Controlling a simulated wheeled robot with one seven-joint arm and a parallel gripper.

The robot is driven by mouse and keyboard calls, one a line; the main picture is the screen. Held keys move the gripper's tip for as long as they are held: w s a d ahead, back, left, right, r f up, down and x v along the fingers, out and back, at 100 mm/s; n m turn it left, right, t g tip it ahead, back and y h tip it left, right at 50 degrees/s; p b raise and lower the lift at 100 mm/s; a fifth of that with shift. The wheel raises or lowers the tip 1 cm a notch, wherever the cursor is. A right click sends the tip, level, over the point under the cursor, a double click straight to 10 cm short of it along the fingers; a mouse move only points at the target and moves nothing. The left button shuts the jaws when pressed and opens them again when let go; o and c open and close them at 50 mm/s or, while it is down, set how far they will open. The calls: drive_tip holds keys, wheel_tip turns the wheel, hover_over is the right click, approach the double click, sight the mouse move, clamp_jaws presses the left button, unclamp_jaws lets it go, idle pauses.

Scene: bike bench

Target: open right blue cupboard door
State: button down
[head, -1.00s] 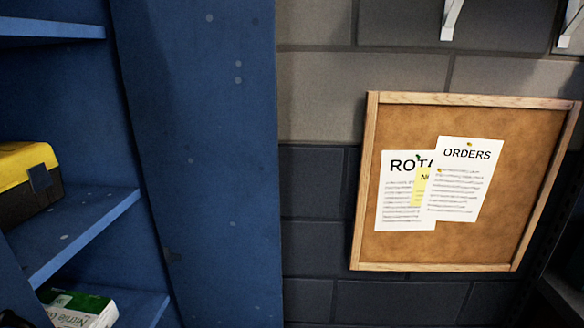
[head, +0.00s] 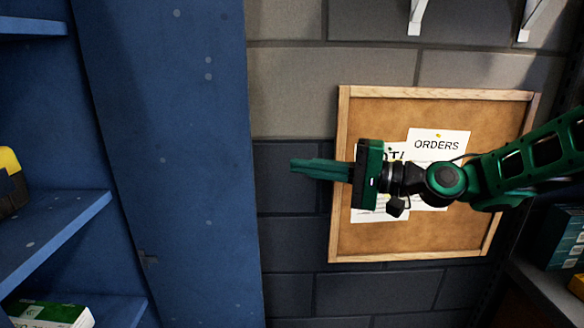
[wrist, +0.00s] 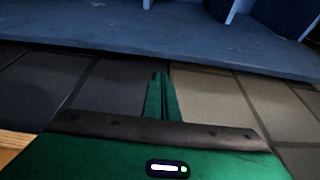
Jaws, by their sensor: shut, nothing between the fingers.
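The right blue cupboard door (head: 170,150) stands swung out from the cupboard in the head view, its broad face showing and the shelves open to its left. In the wrist view a blue panel (wrist: 200,35) crosses the top; I take it to be this door and the cupboard. My green gripper (head: 295,166) is to the right of the door, in front of the wall, its fingers pointing left toward the door's right edge with a gap between. Its fingers also show in the wrist view (wrist: 160,80), shut together and empty.
A blue shelf (head: 50,235) holds a yellow and black toolbox (head: 10,180); a green and white box (head: 48,314) sits below. A cork board (head: 400,240) with papers hangs on the brick wall behind my arm. A shelf with boxes (head: 565,235) stands at the far right.

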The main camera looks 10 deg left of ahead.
drive_tip(key=a, duration=0.6)
drive_tip(key=w+a, duration=0.1)
drive_tip(key=a, duration=0.1)
drive_tip(key=shift+a, duration=0.4)
drive_tip(key=shift+s, duration=0.1)
